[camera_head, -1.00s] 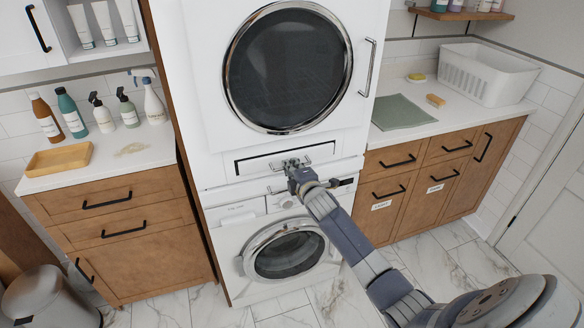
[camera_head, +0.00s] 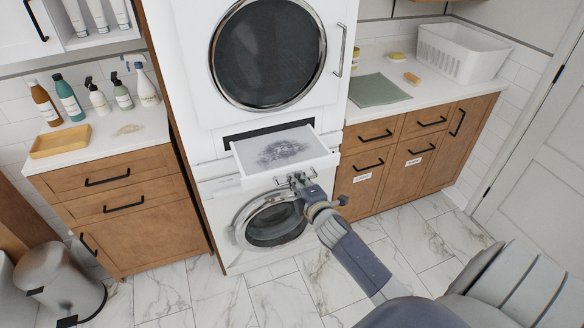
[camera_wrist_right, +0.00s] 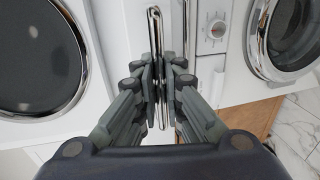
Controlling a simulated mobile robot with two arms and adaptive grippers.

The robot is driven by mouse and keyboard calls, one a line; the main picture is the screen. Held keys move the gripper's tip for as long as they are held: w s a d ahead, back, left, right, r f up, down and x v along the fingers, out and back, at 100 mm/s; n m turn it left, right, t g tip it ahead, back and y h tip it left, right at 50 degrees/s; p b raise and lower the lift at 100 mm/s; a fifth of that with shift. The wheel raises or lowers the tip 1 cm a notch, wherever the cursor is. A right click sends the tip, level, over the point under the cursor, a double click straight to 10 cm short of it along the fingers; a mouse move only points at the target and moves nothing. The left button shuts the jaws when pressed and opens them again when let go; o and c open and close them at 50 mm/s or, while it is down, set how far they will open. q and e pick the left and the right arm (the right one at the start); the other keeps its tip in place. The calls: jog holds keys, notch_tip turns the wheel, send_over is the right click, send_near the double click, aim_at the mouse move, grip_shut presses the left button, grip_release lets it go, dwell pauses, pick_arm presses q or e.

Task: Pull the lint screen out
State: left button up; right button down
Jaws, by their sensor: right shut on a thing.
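The lint screen (camera_head: 310,157) is a white drawer-like tray standing out from its slot below the upper dryer. A patch of grey lint lies on its mesh. My right gripper (camera_head: 300,180) is at the front of the tray, shut on its metal handle. In the right wrist view the fingers (camera_wrist_right: 165,82) close around the upright-looking handle bar (camera_wrist_right: 154,35). The back end of the screen is hidden in the slot, so I cannot tell whether it is still held there. My left gripper is not in view.
The dryer (camera_head: 268,55) stands above a front-loading washer (camera_head: 272,220). Wooden cabinets (camera_head: 395,160) stand to the right and a counter with bottles (camera_head: 98,100) to the left. A bin (camera_head: 58,280) is at lower left. The marble floor in front is clear.

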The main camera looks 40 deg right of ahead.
jog(key=shift+f+v, duration=0.2)
jog(key=shift+v, duration=0.85)
jog(key=c, duration=1.7)
grip_release()
jog(key=shift+d, duration=0.1)
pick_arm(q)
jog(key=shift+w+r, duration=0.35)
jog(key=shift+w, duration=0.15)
pick_arm(e)
jog(key=shift+s, duration=0.1)
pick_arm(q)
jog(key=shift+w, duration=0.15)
pick_arm(e)
jog(key=v, duration=1.2)
